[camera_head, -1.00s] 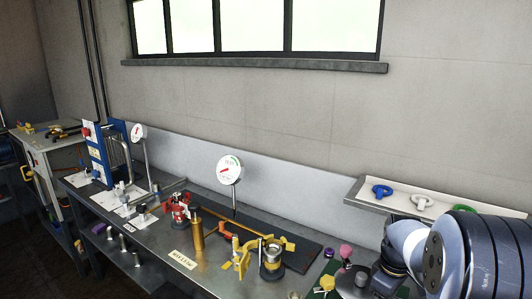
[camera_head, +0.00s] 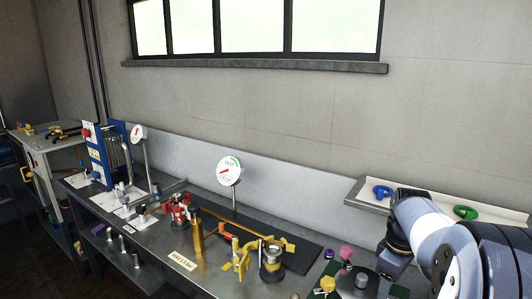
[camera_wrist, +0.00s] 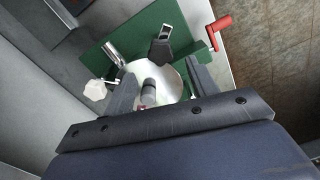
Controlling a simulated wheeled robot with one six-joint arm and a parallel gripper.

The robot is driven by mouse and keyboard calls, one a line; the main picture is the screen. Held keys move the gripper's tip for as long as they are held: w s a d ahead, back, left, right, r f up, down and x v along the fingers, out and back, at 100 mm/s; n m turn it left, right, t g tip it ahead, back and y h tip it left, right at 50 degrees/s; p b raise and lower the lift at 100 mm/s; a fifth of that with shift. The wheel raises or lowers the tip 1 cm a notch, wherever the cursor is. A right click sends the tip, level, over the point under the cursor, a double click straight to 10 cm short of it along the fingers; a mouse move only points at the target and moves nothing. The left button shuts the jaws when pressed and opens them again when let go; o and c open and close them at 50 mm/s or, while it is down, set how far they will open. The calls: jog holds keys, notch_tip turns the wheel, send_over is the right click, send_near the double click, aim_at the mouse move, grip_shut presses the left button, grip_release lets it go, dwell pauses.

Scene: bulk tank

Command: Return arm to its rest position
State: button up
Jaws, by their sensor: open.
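My arm (camera_head: 440,235) is at the lower right of the head view, bent above the right end of the bench. A dark part of it hangs down over the bench. My gripper (camera_wrist: 160,88) shows in the wrist view with its two fingers apart and nothing held. Past the fingers, a round metal disc (camera_wrist: 172,80) with a short grey cylinder (camera_wrist: 148,92) lies over a green board (camera_wrist: 105,55). I cannot tell from the picture how far the fingertips are from the cylinder.
The metal bench (camera_head: 150,262) carries a brass cylinder (camera_head: 197,240), yellow-handled fittings (camera_head: 243,258) and a round gauge (camera_head: 229,171). A wall shelf (camera_head: 362,190) behind my arm holds blue (camera_head: 382,191) and green (camera_head: 466,212) pieces. A red handle (camera_wrist: 218,28) stands beside the green board.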

notch_tip(320, 180, down, 7)
jog(key=shift+r, duration=0.2)
jog(key=m, duration=0.5)
jog(key=shift+r+m, duration=0.15)
jog(key=shift+m, duration=0.25)
jog(key=m+b, duration=0.1)
jog(key=m, duration=0.5)
jog(key=m+b, duration=0.1)
jog(key=m, duration=0.5)
jog(key=shift+a+m, duration=0.1)
jog(key=shift+m, duration=0.2)
jog(key=m+b, duration=0.2)
jog(key=m, duration=0.3)
jog(key=shift+m, duration=0.3)
